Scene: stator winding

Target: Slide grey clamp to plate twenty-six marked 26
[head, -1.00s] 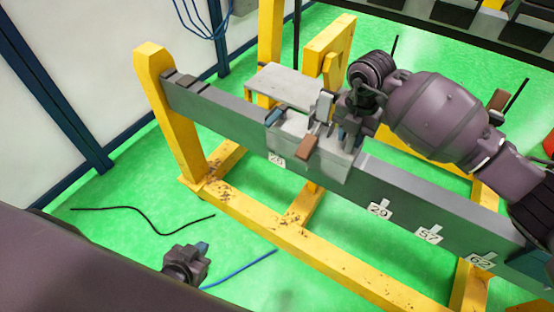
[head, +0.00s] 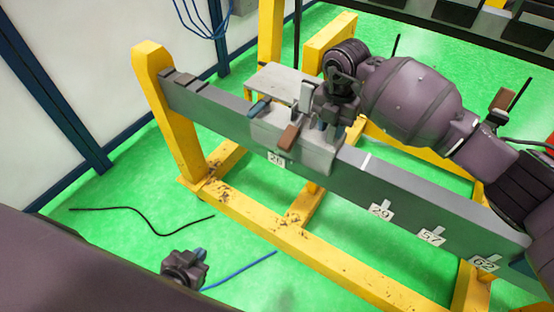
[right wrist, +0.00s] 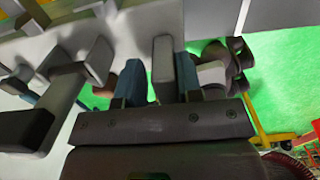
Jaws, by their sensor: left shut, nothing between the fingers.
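The grey clamp (head: 312,152) sits astride the long dark beam (head: 215,112), with a brown handle (head: 289,138) at its front. The plate marked 26 (head: 276,159) is on the beam's front face, just under the left part of the clamp's lower edge. My right gripper (head: 319,110) is at the clamp's upright grey post. In the right wrist view, the post (right wrist: 163,68) stands between its blue fingers, close to both, and the grip looks closed on it. My left gripper (head: 200,254) is shut and empty, low at the front left, away from the beam.
Plates marked 29 (head: 380,210), 57 (head: 431,236) and 62 (head: 485,263) are further right on the beam. A yellow frame (head: 165,120) carries the beam. The beam left of the clamp is clear up to dark blocks (head: 185,82) near its end.

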